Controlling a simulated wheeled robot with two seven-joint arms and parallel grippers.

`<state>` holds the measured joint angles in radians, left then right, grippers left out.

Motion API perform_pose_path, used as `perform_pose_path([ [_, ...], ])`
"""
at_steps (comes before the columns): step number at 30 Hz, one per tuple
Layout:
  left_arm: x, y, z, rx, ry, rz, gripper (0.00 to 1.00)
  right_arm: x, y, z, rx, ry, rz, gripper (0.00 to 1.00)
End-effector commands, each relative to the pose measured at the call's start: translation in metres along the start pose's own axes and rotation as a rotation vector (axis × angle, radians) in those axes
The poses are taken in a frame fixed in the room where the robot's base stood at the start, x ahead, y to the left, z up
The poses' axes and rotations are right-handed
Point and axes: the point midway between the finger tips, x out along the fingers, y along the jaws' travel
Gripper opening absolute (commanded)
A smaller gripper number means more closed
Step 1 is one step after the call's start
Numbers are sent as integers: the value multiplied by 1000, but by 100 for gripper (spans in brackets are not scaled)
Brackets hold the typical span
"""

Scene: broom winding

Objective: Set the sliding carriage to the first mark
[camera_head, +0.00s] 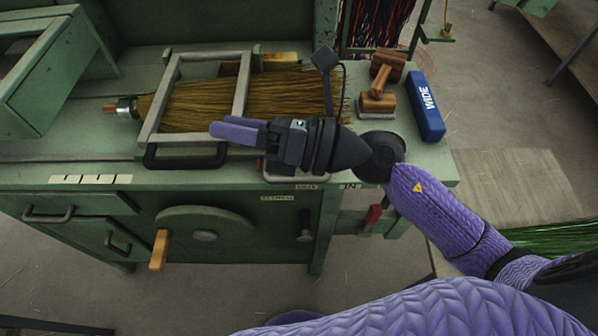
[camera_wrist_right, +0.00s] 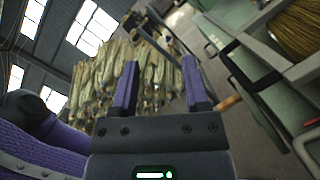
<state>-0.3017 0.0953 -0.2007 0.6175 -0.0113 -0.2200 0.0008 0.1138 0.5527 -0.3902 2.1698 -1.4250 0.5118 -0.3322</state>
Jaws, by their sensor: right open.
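The sliding carriage is a grey metal frame (camera_head: 150,110) around a straw broom head (camera_head: 205,103) on the green bench. Its black handle (camera_head: 185,163) sticks out at the front edge. A white strip with dark marks (camera_head: 90,179) lies on the bench front, left of the handle. My right gripper (camera_head: 222,131) is open and empty, with purple fingers pointing left, above the carriage's right front part. In the wrist view its fingers (camera_wrist_right: 160,85) stand apart with nothing between them. A black handle (camera_wrist_right: 268,82) shows there right of the fingers, apart from them. My left gripper is out of view.
A blue block marked WIDE (camera_head: 427,108) and wooden tools (camera_head: 380,85) lie on the bench's right end. A thin post with a dark square head (camera_head: 325,60) stands behind my gripper. A wheel with a wooden crank (camera_head: 158,250) is on the bench front. The bench top left of the carriage is mostly clear.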

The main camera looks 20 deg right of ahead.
Motion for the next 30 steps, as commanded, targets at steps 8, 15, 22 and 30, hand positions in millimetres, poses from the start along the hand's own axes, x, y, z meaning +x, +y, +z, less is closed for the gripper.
perform_pose_path([
  [8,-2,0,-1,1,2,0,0,-94,-97,-47,-804,1149,-321,58],
  [15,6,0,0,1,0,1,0,-108,-128,-60,-840,1276,-393,58],
  [22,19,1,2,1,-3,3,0,-92,-164,-97,-838,1274,-391,58],
  [30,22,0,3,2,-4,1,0,-86,-177,-108,-842,1272,-392,58],
])
